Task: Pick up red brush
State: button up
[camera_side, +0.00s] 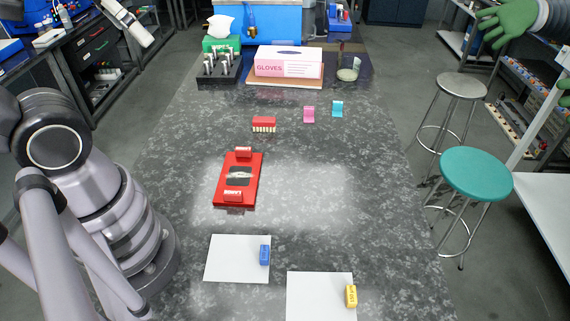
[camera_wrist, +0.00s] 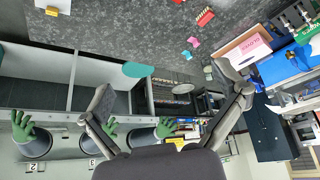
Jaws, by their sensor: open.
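The red brush (camera_side: 264,121) stands on the grey speckled table in the side view, beyond the red plate, with its pale bristles pointing down. In the wrist view, the red brush (camera_wrist: 205,17) is small near the top edge, right of centre. My gripper (camera_wrist: 165,85) shows in the wrist view with its two fingers spread wide and nothing between them. It is well away from the brush. The side view shows my arm at the left, but not the gripper.
A red plate (camera_side: 222,190) lies nearer than the brush. Pink (camera_side: 309,114) and teal (camera_side: 337,108) clips stand to its right. White sheets (camera_side: 228,262) with blue (camera_side: 265,255) and yellow (camera_side: 351,296) blocks lie in front. A gloves box (camera_side: 290,62) stands behind.

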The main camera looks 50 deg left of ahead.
jog(key=n+g, duration=0.5)
jog(key=n, duration=0.3)
send_over(264, 119)
notch_tip(264, 119, down, 23)
jog(key=shift+n+g, duration=0.3)
jog(key=shift+n, duration=0.2)
jog(key=f, duration=1.1)
jog(key=shift+s+a+f, duration=0.1)
jog(key=shift+s+f, duration=0.1)
jog(key=shift+f, duration=0.15)
jog(key=shift+w+f, duration=0.15)
jog(key=shift+f, duration=1.3)
jog(key=shift+w+f, duration=0.1)
jog(key=shift+f, duration=1.3)
jog(key=c, duration=1.2)
